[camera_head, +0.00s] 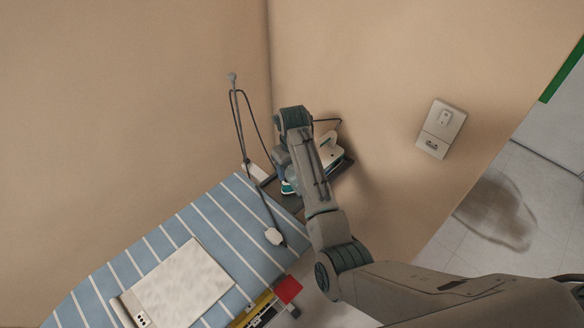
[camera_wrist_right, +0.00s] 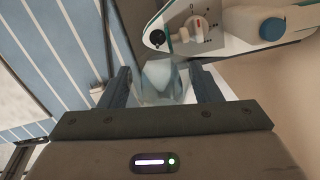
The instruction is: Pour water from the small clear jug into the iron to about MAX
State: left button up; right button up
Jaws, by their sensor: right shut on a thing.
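The iron (camera_head: 332,153), white with teal trim, rests at the board's far end in the head view, partly hidden behind my right arm. In the right wrist view the iron (camera_wrist_right: 185,38) shows its nose, a dial and its handle, just beyond the fingertips. My right gripper (camera_wrist_right: 160,88) is shut on the small clear jug (camera_wrist_right: 160,78), which is between its fingers close to the iron's nose. The water level and the MAX mark cannot be made out. My left gripper is not in view.
The blue striped ironing board (camera_head: 228,211) runs to the lower left, with a pale cloth or pad (camera_head: 180,284) on it. A cord hangs from a thin pole (camera_head: 232,78) beside the iron. A wall socket (camera_head: 440,128) is at right.

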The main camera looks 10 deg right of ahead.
jog(key=shift+w+a+r+g+h, duration=0.2)
jog(key=shift+w+g+h, duration=0.2)
jog(key=shift+g, duration=0.6)
dwell(2.4)
